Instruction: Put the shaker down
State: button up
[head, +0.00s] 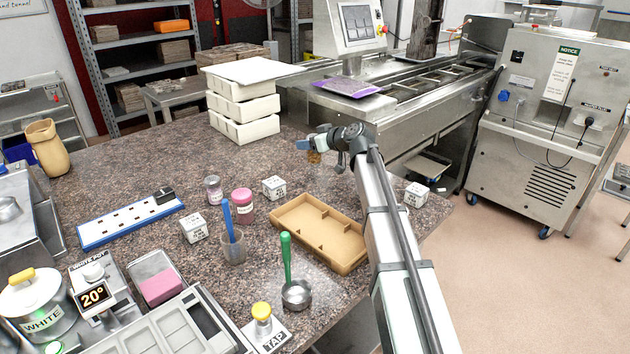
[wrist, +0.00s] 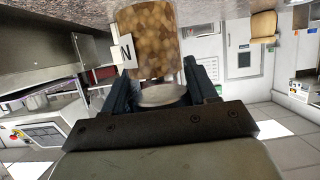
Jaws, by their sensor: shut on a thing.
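The shaker (wrist: 147,42) is a clear jar of brown chunks with a white label marked N and a metal lid (wrist: 162,95). My gripper (wrist: 153,78) is shut on it near the lid, one dark finger on each side. In the head view, only a small brown part of the shaker (head: 314,157) shows under my gripper (head: 316,146), near the right part of the speckled counter (head: 335,180). The jar's far end runs to the top edge of the wrist view, so I cannot tell if it touches the counter.
A tan divided tray (head: 290,240), white marked cubes (head: 273,187), a pink jar (head: 242,207) and a small metal-lidded jar (head: 213,190) stand nearer the front. Stacked white moulds (head: 243,108) stand behind on the left.

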jog(key=s+d+r, duration=0.1)
jog(key=s+r, duration=0.1)
jog(key=s, duration=0.9)
jog(key=n+g+y, duration=0.1)
jog(key=n+g, duration=0.1)
send_over(310, 226)
jog(key=shift+f, duration=5.85)
jog(key=shift+f, duration=0.1)
jog(key=o, duration=1.1)
